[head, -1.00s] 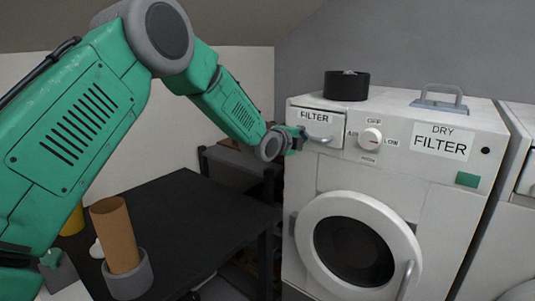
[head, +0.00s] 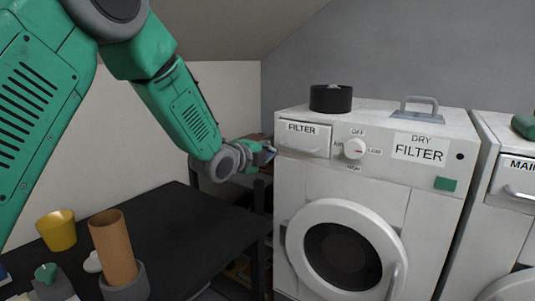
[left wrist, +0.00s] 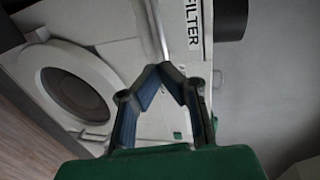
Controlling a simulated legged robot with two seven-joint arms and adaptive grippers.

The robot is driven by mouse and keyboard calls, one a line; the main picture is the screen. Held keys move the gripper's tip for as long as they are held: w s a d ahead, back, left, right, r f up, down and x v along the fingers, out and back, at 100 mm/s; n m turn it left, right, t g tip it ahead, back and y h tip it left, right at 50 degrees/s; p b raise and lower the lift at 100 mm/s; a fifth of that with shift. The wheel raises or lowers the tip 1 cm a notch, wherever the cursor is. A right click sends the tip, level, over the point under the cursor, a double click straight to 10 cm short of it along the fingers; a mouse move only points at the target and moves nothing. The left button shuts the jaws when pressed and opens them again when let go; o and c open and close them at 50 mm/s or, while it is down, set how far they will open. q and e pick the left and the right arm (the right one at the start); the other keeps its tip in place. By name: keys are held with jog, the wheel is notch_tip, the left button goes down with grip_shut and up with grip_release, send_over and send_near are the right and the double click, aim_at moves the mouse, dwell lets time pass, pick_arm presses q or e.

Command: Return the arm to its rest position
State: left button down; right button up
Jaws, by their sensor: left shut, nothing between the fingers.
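My left arm comes in from the left in the head view, green with grey joints. My left gripper (head: 268,151) is shut and empty, just left of the dryer's filter drawer (head: 303,137) and apart from it. In the left wrist view the left gripper's (left wrist: 162,68) blue-padded fingers meet at their tips, with the white dryer behind them. My right gripper is not in view.
A black table (head: 165,230) holds a brown tube (head: 113,245) in a grey holder and a yellow cup (head: 57,230). A black round container (head: 331,98) and a grey handled tool (head: 418,109) stand on the dryer. A second machine (head: 505,220) stands at right.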

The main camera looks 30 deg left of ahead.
pick_arm(q)
jog(key=shift+s+a+f, duration=0.1)
jog(key=shift+s+a, duration=0.05)
jog(key=shift+s, duration=0.1)
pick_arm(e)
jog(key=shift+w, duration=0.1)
pick_arm(q)
jog(key=s+d+f+n+g, duration=0.25)
jog(key=s+f, duration=0.35)
jog(key=f, duration=0.4)
jog(key=s+d+f+n+g, duration=0.1)
jog(key=s+f+n+g, duration=0.1)
jog(key=s+f+n, duration=0.5)
jog(key=s+d+f+g, duration=0.2)
jog(key=s+f+g, duration=0.15)
jog(key=f, duration=0.85)
jog(key=s+d+f+n+g, duration=0.1)
jog(key=s+f+n+g, duration=0.1)
jog(key=s, duration=0.7)
jog(key=s+d+f+n+g, duration=0.1)
jog(key=s+f+n+g, duration=0.1)
jog(key=s+f, duration=0.4)
jog(key=s+d+f+n+g+y, duration=0.1)
jog(key=s+f+n+g, duration=0.2)
jog(key=s, duration=1.1)
jog(key=shift+s+f+n, duration=0.25)
jog(key=shift+f+n, duration=0.2)
jog(key=shift+n, duration=0.4)
jog(key=shift+w, duration=0.15)
